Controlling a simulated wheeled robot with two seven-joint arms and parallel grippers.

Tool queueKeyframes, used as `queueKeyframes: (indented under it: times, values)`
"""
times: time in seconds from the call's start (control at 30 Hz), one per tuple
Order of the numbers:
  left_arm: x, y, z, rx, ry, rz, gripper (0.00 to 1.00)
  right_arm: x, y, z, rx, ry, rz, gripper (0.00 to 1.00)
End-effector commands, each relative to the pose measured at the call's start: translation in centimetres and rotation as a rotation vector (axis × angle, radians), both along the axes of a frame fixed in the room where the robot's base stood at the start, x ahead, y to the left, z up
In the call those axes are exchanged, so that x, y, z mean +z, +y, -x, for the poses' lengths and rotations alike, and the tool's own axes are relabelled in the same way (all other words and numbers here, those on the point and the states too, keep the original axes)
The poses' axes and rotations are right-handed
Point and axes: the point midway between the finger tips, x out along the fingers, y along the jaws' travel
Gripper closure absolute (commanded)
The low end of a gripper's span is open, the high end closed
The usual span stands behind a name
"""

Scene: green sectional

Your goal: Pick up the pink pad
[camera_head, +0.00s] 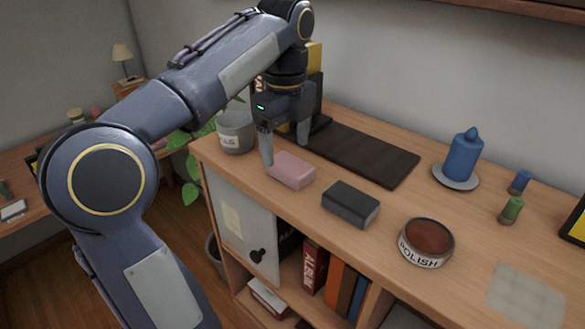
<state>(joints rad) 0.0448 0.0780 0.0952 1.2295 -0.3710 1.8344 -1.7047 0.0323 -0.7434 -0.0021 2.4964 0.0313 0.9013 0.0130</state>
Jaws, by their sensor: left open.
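The pink pad (292,171) is a small block lying flat on the wooden cabinet top, near its front left edge. My left gripper (284,153) points down just above and behind the pad, with its fingers apart and nothing held. One fingertip shows close to the pad's left end, and the other is farther back at the right. I cannot tell whether the near fingertip touches the pad. My right gripper is not in this view.
A dark grey block (350,204) lies right of the pad. Behind are a dark board (365,153) and a grey pot (235,131). A polish tin (426,243), a blue candle (462,160) on a saucer and small bottles stand farther right. Books fill the shelf below.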

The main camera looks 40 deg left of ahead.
Motion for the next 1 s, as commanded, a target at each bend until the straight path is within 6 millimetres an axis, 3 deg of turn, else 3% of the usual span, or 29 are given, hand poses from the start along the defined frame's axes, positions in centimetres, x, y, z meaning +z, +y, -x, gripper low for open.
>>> queueKeyframes:
  times: [0.3,0.63,1.0]
  values:
    - [-4.5,-0.4,-0.3,0.002,0.003,0.002,0.25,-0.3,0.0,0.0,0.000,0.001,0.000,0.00]
    - [-5.2,-0.4,-0.3,0.002,0.000,0.001,0.25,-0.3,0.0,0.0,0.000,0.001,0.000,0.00]
    - [-5.2,-0.5,-0.3,0.001,0.000,0.001,0.72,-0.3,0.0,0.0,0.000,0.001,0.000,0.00]
